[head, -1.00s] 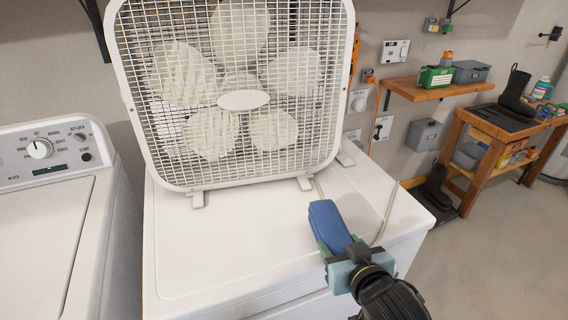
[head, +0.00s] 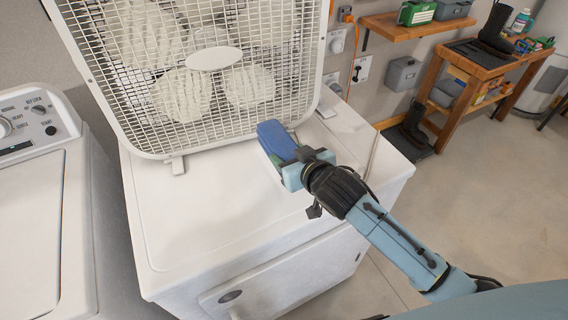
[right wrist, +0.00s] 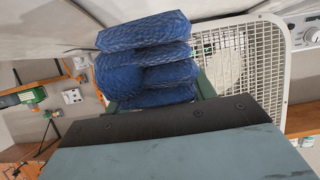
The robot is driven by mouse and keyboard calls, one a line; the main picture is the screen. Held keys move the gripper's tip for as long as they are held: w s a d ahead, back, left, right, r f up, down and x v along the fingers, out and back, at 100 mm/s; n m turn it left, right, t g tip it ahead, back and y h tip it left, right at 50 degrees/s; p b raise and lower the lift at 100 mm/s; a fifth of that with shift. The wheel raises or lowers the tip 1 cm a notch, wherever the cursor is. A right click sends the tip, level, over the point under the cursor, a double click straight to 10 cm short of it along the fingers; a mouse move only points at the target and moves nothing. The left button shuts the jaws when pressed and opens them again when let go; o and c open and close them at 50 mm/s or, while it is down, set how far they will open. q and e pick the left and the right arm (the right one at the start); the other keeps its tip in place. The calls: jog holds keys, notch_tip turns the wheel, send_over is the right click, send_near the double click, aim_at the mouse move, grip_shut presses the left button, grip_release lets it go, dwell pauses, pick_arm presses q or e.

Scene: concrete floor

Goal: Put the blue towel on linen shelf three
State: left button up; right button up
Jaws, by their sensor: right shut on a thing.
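The blue towel (head: 276,140) is folded and held in my right gripper (head: 290,161), over the right part of the white dryer top in the head view. In the right wrist view the towel (right wrist: 148,58) shows as several thick folded layers between the fingers. My right gripper is shut on it. I cannot tell whether the towel touches the dryer top or the fan. No linen shelf that I can identify is in view. My left gripper is not in view.
A white box fan (head: 190,70) stands on the dryer (head: 200,220), just behind the towel. A washer (head: 35,210) is at left. A wooden wall shelf (head: 410,28) and workbench (head: 470,60) are at right. The concrete floor (head: 490,180) is open there.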

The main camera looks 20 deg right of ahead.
jog(key=shift+f+b, duration=0.3)
jog(key=shift+f, duration=2)
jog(key=shift+f, duration=0.1)
jog(key=o, duration=1.1)
jog(key=shift+c, duration=0.2)
